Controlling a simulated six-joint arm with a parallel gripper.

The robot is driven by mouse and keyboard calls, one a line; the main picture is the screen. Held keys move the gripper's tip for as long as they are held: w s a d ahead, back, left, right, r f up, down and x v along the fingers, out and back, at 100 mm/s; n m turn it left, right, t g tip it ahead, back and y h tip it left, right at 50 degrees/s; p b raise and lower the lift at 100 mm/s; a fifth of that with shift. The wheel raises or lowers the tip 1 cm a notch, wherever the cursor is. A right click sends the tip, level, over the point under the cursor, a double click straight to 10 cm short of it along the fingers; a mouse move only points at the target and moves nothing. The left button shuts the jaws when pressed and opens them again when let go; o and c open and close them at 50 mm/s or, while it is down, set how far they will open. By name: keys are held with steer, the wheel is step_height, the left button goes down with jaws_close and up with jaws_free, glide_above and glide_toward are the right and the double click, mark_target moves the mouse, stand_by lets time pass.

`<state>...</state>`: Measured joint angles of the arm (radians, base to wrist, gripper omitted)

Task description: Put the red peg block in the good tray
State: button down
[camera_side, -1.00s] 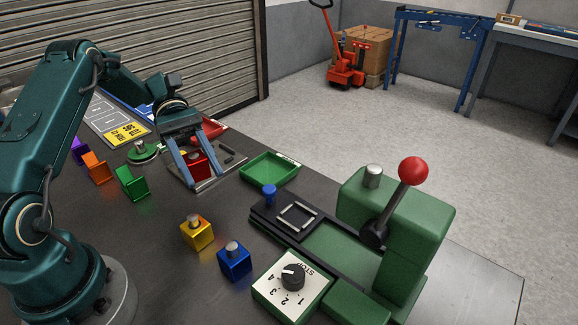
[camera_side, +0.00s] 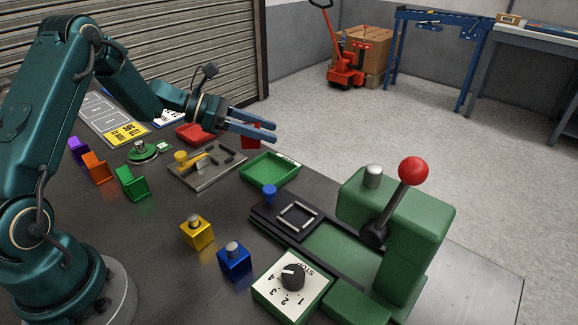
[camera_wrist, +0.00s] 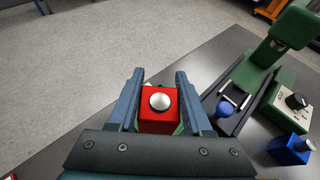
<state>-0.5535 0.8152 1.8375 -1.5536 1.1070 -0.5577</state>
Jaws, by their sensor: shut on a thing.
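The red peg block (camera_side: 251,136) is held in my gripper (camera_side: 262,130), raised above the bench near its far edge. In the wrist view the block (camera_wrist: 158,112) sits between the two fingers, its silver peg facing the camera. The good tray is the green tray (camera_side: 270,170); it lies on the bench below the block. In the wrist view the block hides most of this tray, with only a bit of green showing around it.
A red tray (camera_side: 196,133) and a grey fixture plate (camera_side: 206,166) lie left of the green tray. A green press (camera_side: 395,230) with a red-knobbed lever stands to the right. Yellow (camera_side: 197,233) and blue (camera_side: 234,261) peg blocks stand in front.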

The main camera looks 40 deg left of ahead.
mark_target(281, 173)
steer(key=x, duration=0.4)
steer(key=shift+s+d+f, duration=0.2)
steer(key=shift+s+f, duration=0.05)
steer(key=shift+s, duration=0.15)
steer(key=shift+d+f, duration=0.1)
steer(key=shift+f, duration=1.95)
steer(key=shift+f, duration=0.3)
steer(key=shift+f, duration=0.3)
steer(key=shift+c, duration=1.7)
jaws_free()
steer(key=shift+r, duration=0.1)
